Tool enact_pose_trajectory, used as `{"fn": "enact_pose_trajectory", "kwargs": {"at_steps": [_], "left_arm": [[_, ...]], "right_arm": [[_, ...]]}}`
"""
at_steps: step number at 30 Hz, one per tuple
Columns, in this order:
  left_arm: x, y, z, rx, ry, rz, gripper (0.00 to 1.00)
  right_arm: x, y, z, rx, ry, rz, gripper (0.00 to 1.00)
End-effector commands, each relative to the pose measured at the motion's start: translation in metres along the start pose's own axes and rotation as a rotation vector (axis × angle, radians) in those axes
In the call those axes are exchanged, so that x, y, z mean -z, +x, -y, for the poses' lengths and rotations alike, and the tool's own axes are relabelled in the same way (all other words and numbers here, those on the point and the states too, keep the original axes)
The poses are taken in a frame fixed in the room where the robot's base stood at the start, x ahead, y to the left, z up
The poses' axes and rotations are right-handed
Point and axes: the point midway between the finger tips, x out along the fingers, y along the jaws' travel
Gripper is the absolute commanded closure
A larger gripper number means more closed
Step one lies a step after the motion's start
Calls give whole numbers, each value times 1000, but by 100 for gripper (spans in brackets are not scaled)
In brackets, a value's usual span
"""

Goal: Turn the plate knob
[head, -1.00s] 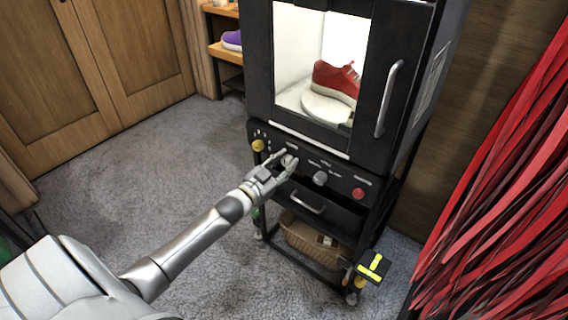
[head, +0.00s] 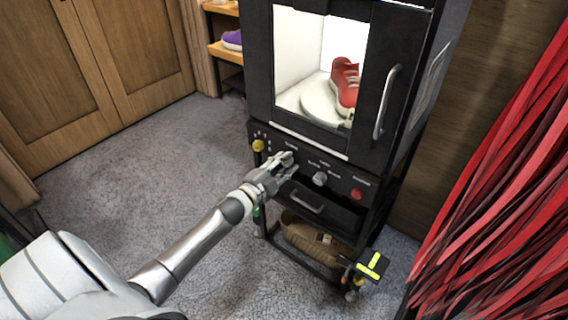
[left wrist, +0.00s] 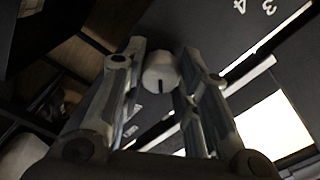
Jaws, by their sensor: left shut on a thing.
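The black cleaning cabinet (head: 262,60) has a lit chamber with a red sneaker (head: 345,85) on a round white plate (head: 320,102). On the control panel below, my left gripper (head: 286,160) is shut on a grey knob, which the fingers mostly hide in the head view. In the left wrist view the pale round knob (left wrist: 161,72) with a dark mark sits between the two fingertips of my left gripper (left wrist: 160,75). My right gripper does not show.
The panel also has a yellow knob (head: 258,145), a grey knob (head: 320,178) and a red button (head: 357,194). A drawer handle (head: 307,202) lies below. Red strips (head: 500,190) hang at the right. The carpet (head: 130,200) at left is clear.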

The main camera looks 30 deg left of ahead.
Motion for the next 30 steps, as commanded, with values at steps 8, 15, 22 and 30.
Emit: {"fn": "enact_pose_trajectory", "kwargs": {"at_steps": [8, 15, 22, 30], "left_arm": [[0, 0, -2, 0, 262, -1, 95], [-1, 0, -2, -1, 476, 0, 95], [-1, 0, -3, -2, 634, -1, 95], [0, 0, -3, -2, 740, -1, 95]], "right_arm": [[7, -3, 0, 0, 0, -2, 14], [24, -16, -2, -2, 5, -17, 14], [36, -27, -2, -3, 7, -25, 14], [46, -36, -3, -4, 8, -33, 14]]}}
